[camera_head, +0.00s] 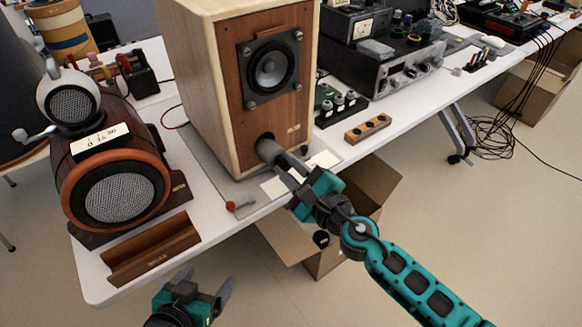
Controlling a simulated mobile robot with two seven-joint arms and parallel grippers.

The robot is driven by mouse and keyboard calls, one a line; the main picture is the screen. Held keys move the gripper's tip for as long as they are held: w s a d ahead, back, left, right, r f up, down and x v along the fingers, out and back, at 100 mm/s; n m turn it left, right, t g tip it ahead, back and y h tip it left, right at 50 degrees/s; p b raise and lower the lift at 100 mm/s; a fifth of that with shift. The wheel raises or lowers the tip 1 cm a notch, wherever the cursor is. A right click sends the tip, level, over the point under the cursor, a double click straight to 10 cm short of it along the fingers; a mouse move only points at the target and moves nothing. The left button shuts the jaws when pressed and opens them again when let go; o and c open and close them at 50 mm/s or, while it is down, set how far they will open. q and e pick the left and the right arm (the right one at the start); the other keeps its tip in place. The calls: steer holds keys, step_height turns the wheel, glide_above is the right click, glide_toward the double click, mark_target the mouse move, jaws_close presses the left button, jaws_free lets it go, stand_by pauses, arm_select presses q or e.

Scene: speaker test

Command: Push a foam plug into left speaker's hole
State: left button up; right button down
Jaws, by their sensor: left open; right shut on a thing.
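The wooden box speaker (214,90) stands upright on the white table, with a dark driver on its front and a round hole (264,137) low on that face. My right gripper (284,170) is shut on a grey foam plug (268,149) at this hole. The plug's far end overlaps the hole's lower part; I cannot tell how far inside it is. My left gripper (207,284) is open and empty, low in front of the table's front edge.
A round brown vintage speaker (112,195) stands at left behind a wooden rest (150,250). A red-tipped tool (238,205) lies near the table edge. A small wooden block (368,128) and grey amplifier (395,80) are at right. A cardboard box (375,180) stands below.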

steer(key=shift+w+r+t+b, duration=0.2)
steer(key=shift+t+b, duration=0.1)
steer(key=shift+b, duration=0.3)
steer(key=shift+s+f+b, duration=0.15)
steer(key=shift+s+b, duration=0.05)
steer(key=shift+b, duration=0.25)
steer(key=shift+s+d+m+t+h+b, duration=0.1)
steer(key=shift+s+m+t+h+b, duration=0.15)
steer(key=shift+m+t+b, duration=0.4)
steer(key=shift+d+n+g+p, duration=0.1)
steer(key=shift+n+g+p, duration=0.55)
steer(key=shift+g+p, duration=0.3)
stand_by(1.6)
steer(key=shift+x, duration=1.55)
steer(key=shift+y, duration=0.45)
stand_by(0.5)
steer(key=shift+x, duration=1.05)
